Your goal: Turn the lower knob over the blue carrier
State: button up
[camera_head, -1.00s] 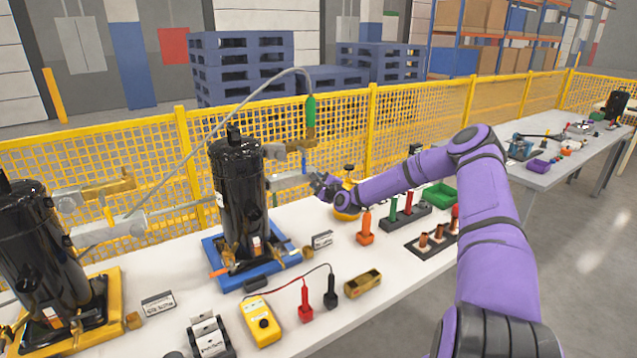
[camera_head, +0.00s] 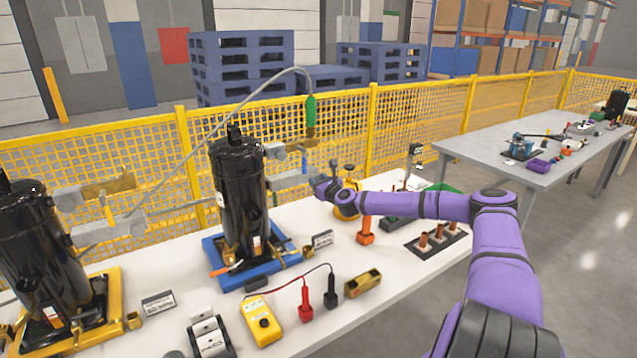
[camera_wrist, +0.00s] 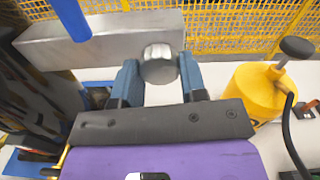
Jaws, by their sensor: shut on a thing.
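The lower knob (camera_wrist: 159,66) is a round grey metal knob at the end of a grey metal bar (camera_wrist: 105,38) in the wrist view. My gripper (camera_wrist: 160,62) has its two blue-grey fingers on either side of the knob and is shut on it. In the head view my gripper (camera_head: 318,188) is at the right end of the bar, beside the black compressor (camera_head: 242,195). That compressor stands upright on the blue carrier (camera_head: 288,262). My gripper hides the knob in the head view, and how far the knob is turned cannot be told.
A yellow canister (camera_wrist: 250,92) with a dark top stands close to the right of my gripper. A blue bar (camera_wrist: 72,18) crosses above the metal bar. An orange tool (camera_head: 366,230) and yellow meter (camera_head: 261,320) are on the table. Yellow mesh fencing (camera_head: 400,135) runs behind.

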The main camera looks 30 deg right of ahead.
jog(key=shift+m, duration=0.6)
jog(key=o, duration=0.9)
jog(key=shift+o, duration=0.2)
jog(key=s, duration=1.1)
jog(key=shift+d, duration=0.15)
